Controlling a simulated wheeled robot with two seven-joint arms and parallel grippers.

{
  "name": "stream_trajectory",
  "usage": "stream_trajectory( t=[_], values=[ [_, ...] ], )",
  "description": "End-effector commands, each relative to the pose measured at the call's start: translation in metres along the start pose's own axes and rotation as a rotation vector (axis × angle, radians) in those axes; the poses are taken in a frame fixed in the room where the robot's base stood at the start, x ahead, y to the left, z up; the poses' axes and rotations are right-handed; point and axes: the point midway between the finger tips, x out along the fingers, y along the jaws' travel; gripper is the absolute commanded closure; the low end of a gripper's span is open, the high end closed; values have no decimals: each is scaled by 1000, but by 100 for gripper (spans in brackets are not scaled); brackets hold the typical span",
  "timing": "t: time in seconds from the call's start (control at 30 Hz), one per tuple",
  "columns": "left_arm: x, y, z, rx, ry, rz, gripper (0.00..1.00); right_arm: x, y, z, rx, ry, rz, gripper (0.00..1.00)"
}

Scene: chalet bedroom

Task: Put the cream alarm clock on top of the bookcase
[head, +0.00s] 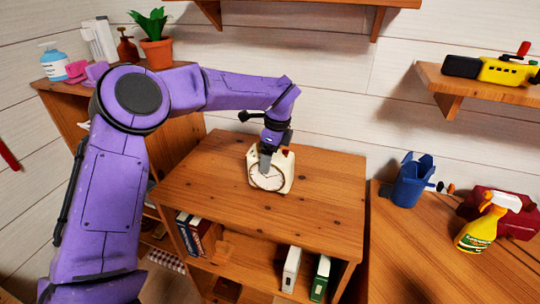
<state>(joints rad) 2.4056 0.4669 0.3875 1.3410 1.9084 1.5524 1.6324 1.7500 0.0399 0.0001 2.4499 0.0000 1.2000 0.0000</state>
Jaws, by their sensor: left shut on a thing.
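The cream alarm clock (283,181) is at the top of the wooden bookcase (325,205), towards its back left part, with its round white face turned to me. My left gripper (266,160) comes down from above and is shut on the clock, with a finger in front of its face. The clock looks upright and at or just over the top board; I cannot tell whether it touches. The bookcase's shelves below hold several books and binders (291,269). My right gripper is not in view.
The bookcase top around the clock is bare. A taller cabinet on the left bears a potted plant (157,50) and bottles. A table on the right holds a blue container (411,184) and a yellow spray bottle (480,228). Wall shelves (490,84) hang above.

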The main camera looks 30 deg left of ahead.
Motion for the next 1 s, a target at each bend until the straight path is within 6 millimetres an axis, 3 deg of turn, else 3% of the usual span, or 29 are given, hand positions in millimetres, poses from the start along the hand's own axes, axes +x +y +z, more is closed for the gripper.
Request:
stream_trajectory(
  t=[0.07,0.1,0.13,0.47,0.8,1.0],
  values=[
    [3,0,0,0,1,-1,91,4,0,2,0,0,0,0],
    [2,0,0,0,0,0,6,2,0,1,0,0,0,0],
    [2,0,0,0,0,0,0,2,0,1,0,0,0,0],
    [-8,-1,0,0,0,-3,0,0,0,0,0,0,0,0],
    [-92,0,0,-2,-1,-4,0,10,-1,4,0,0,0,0],
    [-119,0,0,0,0,0,0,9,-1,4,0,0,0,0]
  ],
)
